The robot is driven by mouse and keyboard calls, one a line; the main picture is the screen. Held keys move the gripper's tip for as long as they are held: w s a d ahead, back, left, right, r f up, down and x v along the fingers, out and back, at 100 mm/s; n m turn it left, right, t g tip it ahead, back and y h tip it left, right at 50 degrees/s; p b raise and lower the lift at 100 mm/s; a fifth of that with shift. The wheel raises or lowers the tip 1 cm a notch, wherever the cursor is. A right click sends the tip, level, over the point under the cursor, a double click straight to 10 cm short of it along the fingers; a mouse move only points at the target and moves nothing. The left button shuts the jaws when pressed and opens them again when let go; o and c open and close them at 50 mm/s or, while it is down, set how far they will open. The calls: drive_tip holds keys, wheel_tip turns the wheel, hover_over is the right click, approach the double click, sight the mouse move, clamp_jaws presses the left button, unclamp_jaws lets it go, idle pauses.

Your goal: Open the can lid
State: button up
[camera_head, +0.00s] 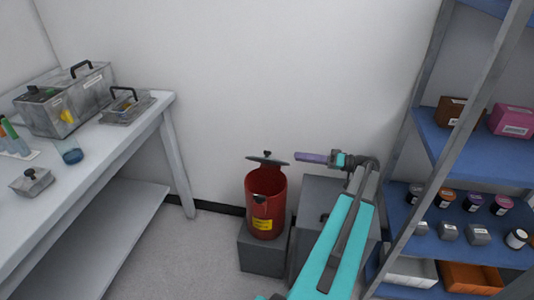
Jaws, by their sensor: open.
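The red can (264,212) stands on a grey block on the floor, with a yellow label on its front. Its dark lid (267,158) is raised above the rim at the back and tilted, with a small knob on top. The can's mouth is uncovered and part of its red inner wall shows. My gripper (301,157) is open, with purple fingers pointing left, just right of the lid's right edge. I cannot tell whether it touches the lid.
A white bench (150,112) with metal boxes and small containers stands at the left. Blue shelves (465,160) with jars and boxes stand at the right. A grey cabinet (318,190) is right of the can, beneath my arm. Open floor lies left of the can.

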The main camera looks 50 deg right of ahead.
sight(267, 152)
drive_tip(key=x, duration=1.4)
drive_tip(key=shift+d+p, duration=0.1)
drive_tip(key=shift+p, duration=0.25)
clamp_jaws()
drive_tip(key=shift+d, duration=0.1)
